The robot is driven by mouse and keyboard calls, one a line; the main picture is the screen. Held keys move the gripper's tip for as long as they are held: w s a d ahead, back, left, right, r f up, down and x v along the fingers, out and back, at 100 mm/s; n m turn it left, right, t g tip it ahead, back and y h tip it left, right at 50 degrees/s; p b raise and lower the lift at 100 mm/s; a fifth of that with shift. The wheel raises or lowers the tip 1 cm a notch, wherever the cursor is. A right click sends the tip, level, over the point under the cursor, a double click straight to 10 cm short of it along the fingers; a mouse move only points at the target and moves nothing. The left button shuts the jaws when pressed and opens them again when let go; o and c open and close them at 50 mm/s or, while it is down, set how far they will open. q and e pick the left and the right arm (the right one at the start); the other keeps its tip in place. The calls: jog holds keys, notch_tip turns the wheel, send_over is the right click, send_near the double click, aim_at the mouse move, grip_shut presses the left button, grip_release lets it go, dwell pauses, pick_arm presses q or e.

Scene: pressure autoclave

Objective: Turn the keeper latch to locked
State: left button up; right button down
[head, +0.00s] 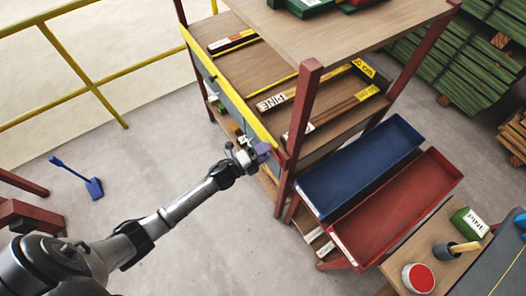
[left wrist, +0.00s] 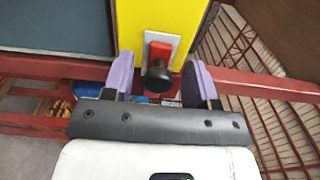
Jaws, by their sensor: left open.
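The keeper latch shows in the left wrist view as a red piece (left wrist: 158,50) with a round black knob (left wrist: 158,77), on a pale plate fixed to a yellow panel (left wrist: 190,14). My left gripper (left wrist: 160,82) is open, with one purple finger on each side of the knob in the picture. I see no finger touching it, and cannot tell how deep the knob sits between them. In the head view my left gripper (head: 262,151) is at the near corner of the wooden rack, where it hides the latch. My right gripper is not in view.
A dark red post (head: 300,110) of the rack stands just right of my left gripper. Blue (head: 360,165) and red (head: 400,210) trays jut out at the right. A yellow railing (head: 90,85) is at the far left.

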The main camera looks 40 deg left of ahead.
pick_arm(q)
jog(key=shift+s, duration=0.1)
jog(key=v, duration=1.3)
jog(key=shift+s, duration=0.35)
jog(key=shift+a, duration=0.15)
